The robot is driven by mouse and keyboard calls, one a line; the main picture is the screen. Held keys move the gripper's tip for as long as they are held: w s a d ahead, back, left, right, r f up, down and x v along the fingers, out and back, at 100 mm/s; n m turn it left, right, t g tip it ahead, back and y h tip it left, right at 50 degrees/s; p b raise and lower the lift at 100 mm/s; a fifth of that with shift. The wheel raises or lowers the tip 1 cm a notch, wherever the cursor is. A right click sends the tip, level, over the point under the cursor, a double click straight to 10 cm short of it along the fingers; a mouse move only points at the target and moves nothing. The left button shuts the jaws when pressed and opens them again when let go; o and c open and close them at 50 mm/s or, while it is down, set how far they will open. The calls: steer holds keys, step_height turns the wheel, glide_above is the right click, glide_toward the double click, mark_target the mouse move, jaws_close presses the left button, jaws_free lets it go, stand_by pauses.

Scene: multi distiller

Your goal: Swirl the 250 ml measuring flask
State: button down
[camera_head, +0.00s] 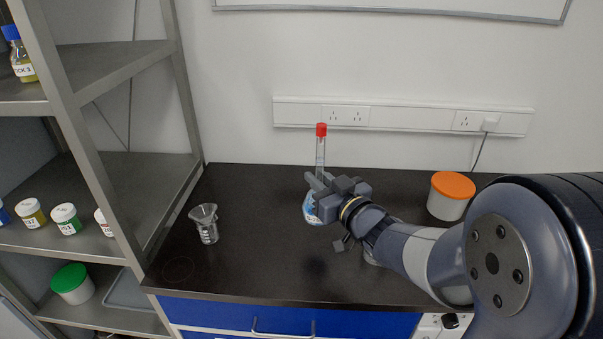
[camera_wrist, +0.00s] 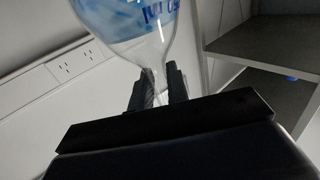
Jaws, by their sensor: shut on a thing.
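The measuring flask has a clear round bulb (camera_head: 310,209) with blue and white marking, a long clear neck and a red stopper (camera_head: 321,130). It stands about upright near the middle of the bench in the head view. My gripper (camera_head: 322,187) is shut on the neck, just above the bulb. In the wrist view the bulb (camera_wrist: 130,22) fills the top, upside down in the picture, and its neck runs down between the two dark fingers (camera_wrist: 158,90). My gripper partly hides the flask in the head view. I cannot tell whether its base touches the bench.
A glass beaker (camera_head: 207,230) stands at the left on the dark bench (camera_head: 250,270). A white tub with an orange lid (camera_head: 452,185) stands at the back right. A metal shelf with several labelled bottles is at far left. The front middle of the bench is clear.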

steer(key=x, duration=0.4)
steer(key=p, duration=0.2)
glide_above(309, 205)
steer(key=shift+d, duration=0.15)
steer(key=shift+a+b, duration=0.2)
steer(key=shift+b, duration=0.15)
